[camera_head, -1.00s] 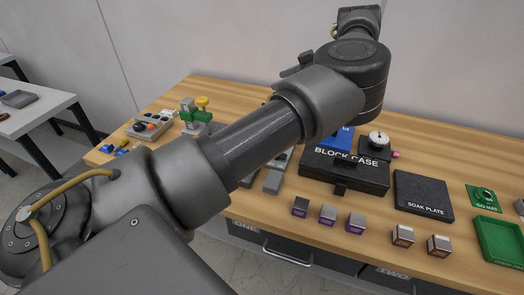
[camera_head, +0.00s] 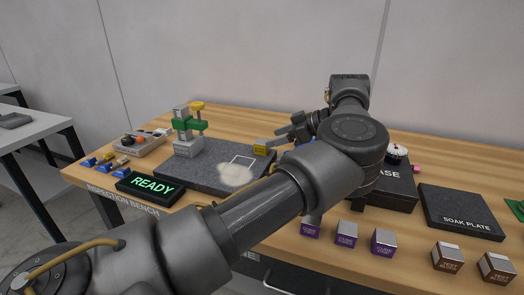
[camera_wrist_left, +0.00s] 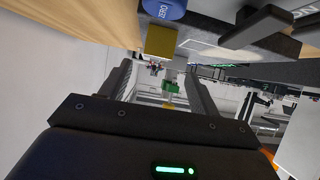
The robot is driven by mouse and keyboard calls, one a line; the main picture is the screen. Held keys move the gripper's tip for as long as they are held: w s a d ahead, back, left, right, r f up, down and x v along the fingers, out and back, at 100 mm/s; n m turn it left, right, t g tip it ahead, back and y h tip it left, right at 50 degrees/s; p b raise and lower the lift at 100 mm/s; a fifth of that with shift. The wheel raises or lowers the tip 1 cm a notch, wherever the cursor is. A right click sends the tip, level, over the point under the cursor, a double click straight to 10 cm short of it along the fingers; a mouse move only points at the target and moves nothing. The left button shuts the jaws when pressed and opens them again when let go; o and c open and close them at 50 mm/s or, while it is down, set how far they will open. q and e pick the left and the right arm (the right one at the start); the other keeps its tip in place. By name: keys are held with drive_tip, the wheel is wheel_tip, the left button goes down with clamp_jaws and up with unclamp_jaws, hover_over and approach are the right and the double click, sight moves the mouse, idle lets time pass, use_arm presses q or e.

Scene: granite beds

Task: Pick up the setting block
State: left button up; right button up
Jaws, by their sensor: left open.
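A small yellow block (camera_head: 262,150) with a dark label stands at the right back edge of the dark granite plate (camera_head: 205,180); I take it for the setting block, but cannot read its label. My left gripper (camera_head: 287,135) is just right of it in the head view, with its fingers pointing left. In the left wrist view the yellow block (camera_wrist_left: 160,42) shows beyond the fingertips, and the left gripper (camera_wrist_left: 160,80) is open with nothing between its fingers. My left forearm hides part of the bench. My right gripper is not in view.
A READY display (camera_head: 151,186) is in front. Purple cubes (camera_head: 346,234), brown test blocks (camera_head: 447,257), a dark case (camera_head: 400,193) and the soak plate (camera_head: 461,212) lie right.

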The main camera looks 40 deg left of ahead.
sight(264, 142)
use_arm(q)
drive_tip(key=shift+x, duration=1.65)
drive_tip(key=x, duration=0.5)
drive_tip(key=shift+w+f, duration=0.25)
clamp_jaws()
